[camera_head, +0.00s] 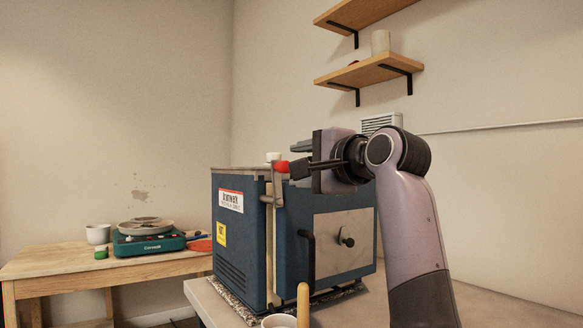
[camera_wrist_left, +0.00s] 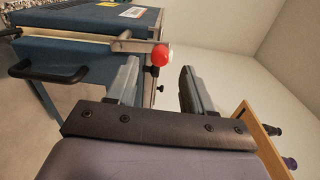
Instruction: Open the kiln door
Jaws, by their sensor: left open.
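The kiln (camera_head: 240,250) is a blue box with a grey front panel, and its door (camera_head: 290,225) looks closed. A black bar handle (camera_head: 308,258) is on its front, also seen in the left wrist view (camera_wrist_left: 45,75). A red ball knob (camera_head: 282,167) sits at the top front corner, above a pale upright bar; the left wrist view shows it (camera_wrist_left: 160,55) too. My left gripper (camera_head: 298,159) is open, its fingers pointing at the red knob. In the left wrist view the knob shows between the fingertips (camera_wrist_left: 158,68); whether it lies between them in depth is unclear. My right gripper is out of view.
The kiln stands on a grey table (camera_head: 480,308). A cup (camera_head: 280,321) with a wooden-handled tool (camera_head: 303,300) stands in front of it. A wooden table (camera_head: 60,265) at left holds a green pottery wheel (camera_head: 145,240) and a white cup (camera_head: 98,234). Shelves (camera_head: 365,73) hang above.

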